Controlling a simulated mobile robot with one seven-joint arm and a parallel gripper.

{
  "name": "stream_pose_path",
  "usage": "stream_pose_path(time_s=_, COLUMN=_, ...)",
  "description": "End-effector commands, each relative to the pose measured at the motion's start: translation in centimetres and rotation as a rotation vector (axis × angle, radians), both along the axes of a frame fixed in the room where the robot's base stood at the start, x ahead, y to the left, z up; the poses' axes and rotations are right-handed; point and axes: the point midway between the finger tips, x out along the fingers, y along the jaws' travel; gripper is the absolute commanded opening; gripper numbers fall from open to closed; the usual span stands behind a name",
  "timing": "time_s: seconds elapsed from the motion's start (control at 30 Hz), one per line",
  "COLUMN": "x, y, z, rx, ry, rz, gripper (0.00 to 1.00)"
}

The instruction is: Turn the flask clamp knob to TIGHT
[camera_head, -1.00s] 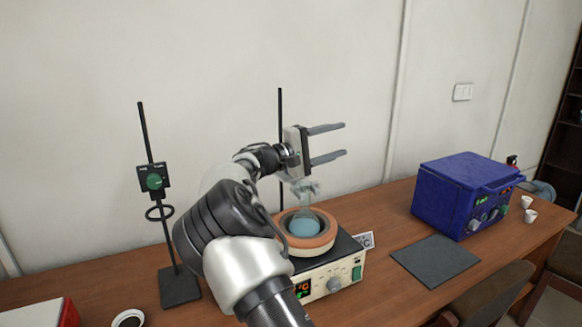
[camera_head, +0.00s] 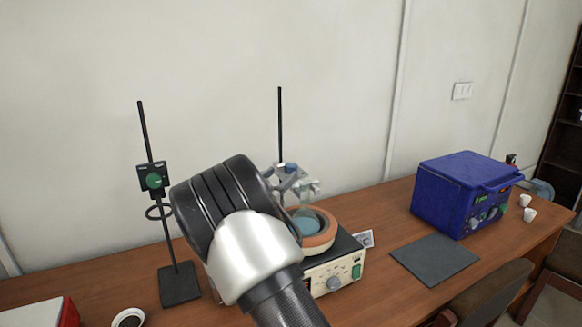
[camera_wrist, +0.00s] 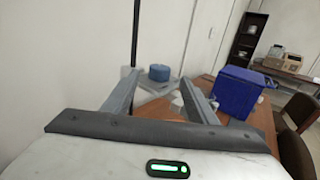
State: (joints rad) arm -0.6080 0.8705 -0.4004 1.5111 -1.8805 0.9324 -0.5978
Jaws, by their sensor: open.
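The flask clamp on the rear rod carries a blue knob (camera_head: 291,168). It also shows in the wrist view (camera_wrist: 159,73), between and just beyond my fingertips. My gripper (camera_wrist: 160,80) is open and empty, with one finger on each side of the knob in that view. I cannot tell whether a finger touches it. In the head view my arm hides most of my gripper. The glass flask (camera_head: 305,215) with blue contents sits in the orange-rimmed heating mantle (camera_head: 322,240) below the clamp. No TIGHT marking is readable at the blue knob.
A second stand at left carries a green knob (camera_head: 153,181) and a ring (camera_head: 159,211). The clamp's black rod (camera_head: 280,125) rises close to my gripper. A blue furnace (camera_head: 450,195) and a dark mat (camera_head: 435,260) lie to the right.

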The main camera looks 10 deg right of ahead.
Motion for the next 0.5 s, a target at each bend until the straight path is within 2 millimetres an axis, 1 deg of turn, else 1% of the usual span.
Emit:
stream_pose_path(time_s=0.03, x=1.0, y=-0.8, z=0.0, rx=-0.002, ry=-0.001, rz=-0.004, gripper=0.53)
stream_pose_path(time_s=0.2, x=3.9, y=-2.7, z=0.0, rx=0.0, ry=-0.001, rz=-0.003, gripper=0.53)
stream_pose_path(time_s=0.33, x=5.5, y=-3.7, z=0.0, rx=0.002, ry=-0.001, rz=-0.002, gripper=0.53)
stream_pose_path(time_s=0.5, x=6.6, y=-4.4, z=0.0, rx=0.001, ry=-0.002, rz=-0.001, gripper=0.53)
